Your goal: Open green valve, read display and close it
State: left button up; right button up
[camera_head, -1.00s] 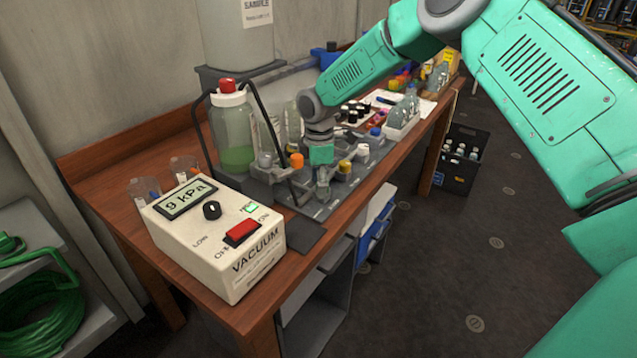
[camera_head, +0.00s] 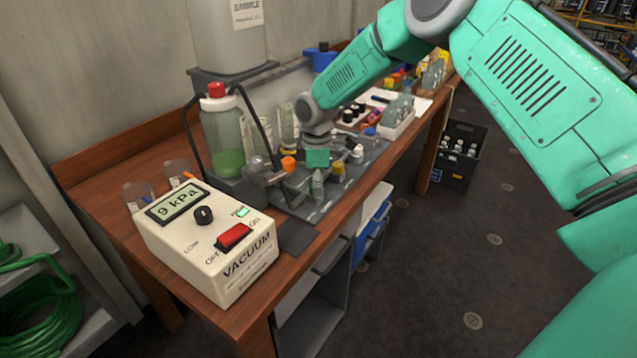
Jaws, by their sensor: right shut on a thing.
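A white vacuum box (camera_head: 205,245) stands at the near end of the wooden bench. Its display (camera_head: 177,202) reads 9 kPa. It has a black knob (camera_head: 204,215), a small lit green indicator (camera_head: 242,212) and a red switch (camera_head: 234,236). My right gripper (camera_head: 317,190) points down at a dark fitting plate behind the box, between an orange cap (camera_head: 289,164) and a yellow cap (camera_head: 338,171). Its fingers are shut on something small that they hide. My left gripper is out of view.
A red-capped bottle (camera_head: 224,135) with green liquid stands behind the box, with dark hoses beside it. A wooden bench (camera_head: 120,165) carries small bottles and a white rack (camera_head: 397,125). A black crate (camera_head: 458,155) stands on otherwise clear floor.

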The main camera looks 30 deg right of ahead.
jog(key=m, duration=0.1)
jog(key=m+p, duration=0.1)
jog(key=r+m, duration=0.1)
jog(key=shift+w+a+m+p, duration=0.25)
jog(key=shift+w+m+p, duration=0.05)
jog(key=shift+w+p, duration=0.1)
grip_shut()
grip_release()
jog(key=m+p, duration=0.1)
jog(key=m, duration=0.3)
jog(key=shift+f+m, duration=0.1)
jog(key=shift+m, duration=0.2)
jog(key=m+p, duration=0.1)
jog(key=m, duration=0.3)
jog(key=shift+d+m, duration=0.1)
jog(key=shift+m, duration=1.8)
grip_shut()
jog(key=o, duration=0.9)
grip_release()
jog(key=shift+o, duration=1.1)
jog(key=shift+f, duration=0.25)
jog(key=shift+s, duration=0.1)
